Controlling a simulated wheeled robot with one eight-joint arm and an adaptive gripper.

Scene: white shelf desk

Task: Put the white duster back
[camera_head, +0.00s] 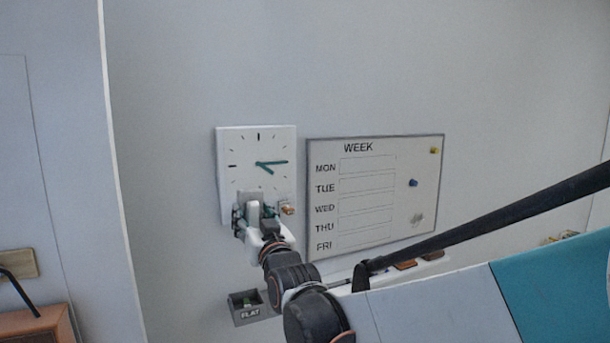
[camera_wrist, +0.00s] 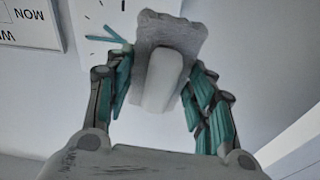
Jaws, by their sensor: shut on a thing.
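The white duster (camera_wrist: 162,82), a pale handle on a greyish, wavy-edged pad, sits between the teal-padded fingers of my gripper (camera_wrist: 160,75) in the wrist view. My gripper is shut on its handle, with the pad beyond the fingertips. In the head view, my gripper (camera_head: 256,218) holds the duster (camera_head: 253,208) in front of the lower part of the white wall clock (camera_head: 236,150). I cannot tell how far it is from the wall.
A whiteboard (camera_head: 405,165) headed WEEK hangs right of the clock, with several magnets. A dark box (camera_head: 250,313) labelled FLAT is below the clock. Brown items (camera_head: 405,265) lie below the whiteboard, partly hidden by my arm. A brown box (camera_head: 38,325) is at lower left.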

